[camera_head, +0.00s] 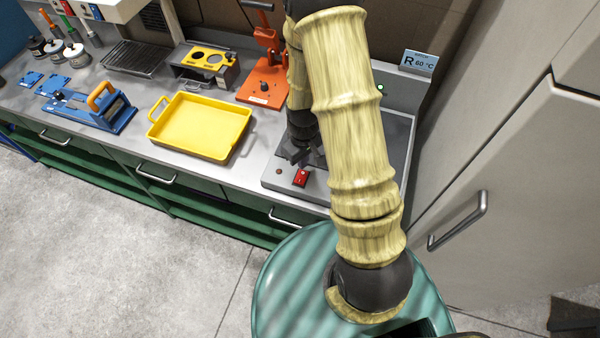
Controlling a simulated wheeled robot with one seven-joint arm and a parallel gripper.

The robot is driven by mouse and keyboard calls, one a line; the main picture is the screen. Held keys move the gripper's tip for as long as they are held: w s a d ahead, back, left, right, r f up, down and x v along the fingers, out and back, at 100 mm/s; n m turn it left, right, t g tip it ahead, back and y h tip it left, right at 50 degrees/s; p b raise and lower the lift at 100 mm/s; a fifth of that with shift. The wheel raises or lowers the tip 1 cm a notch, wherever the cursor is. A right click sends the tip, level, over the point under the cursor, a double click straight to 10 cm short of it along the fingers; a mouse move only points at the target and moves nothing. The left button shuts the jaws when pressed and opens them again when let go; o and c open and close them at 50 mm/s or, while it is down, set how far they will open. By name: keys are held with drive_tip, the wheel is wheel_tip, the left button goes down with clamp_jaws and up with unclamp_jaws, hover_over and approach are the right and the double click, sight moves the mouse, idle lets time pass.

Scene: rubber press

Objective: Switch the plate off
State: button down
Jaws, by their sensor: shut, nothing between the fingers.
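The plate (399,142) is a dark flat surface on a grey base at the right end of the counter, partly hidden behind my arm. A red rocker switch (301,177) sits on the front of its base, left of my arm. My gripper (293,158) is dark, points down and is shut and empty. In the picture it is just above and behind the switch, with a small gap between them. The exact height of the fingertips is hard to tell. A small green light (380,87) glows behind the plate. A sign (418,63) reads R 60 °C.
A yellow tray (201,126) lies left of the plate. An orange press (263,88) stands behind, close to my arm. A blue tool (90,107) and a yellow-topped block (205,62) are farther left. A tall grey cabinet (510,170) bounds the right side.

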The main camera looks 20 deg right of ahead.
wheel_tip(320, 180, up, 4)
drive_tip(key=shift+f+p, duration=0.2)
drive_tip(key=shift+p, duration=1)
wheel_tip(320, 180, up, 6)
drive_tip(key=r+m+t+b, duration=0.1)
drive_tip(key=m+b, duration=0.1)
drive_tip(key=b, duration=0.1)
hover_over(302, 172)
drive_tip(key=s, duration=0.2)
drive_tip(key=s+r+m+t+b, duration=0.1)
drive_tip(key=s+r+m+b, duration=0.1)
drive_tip(key=s+r, duration=0.3)
drive_tip(key=shift+s+m+t+b, duration=0.3)
drive_tip(key=shift+s+m, duration=0.1)
drive_tip(key=shift+s, duration=0.15)
drive_tip(key=shift+a+r, duration=0.1)
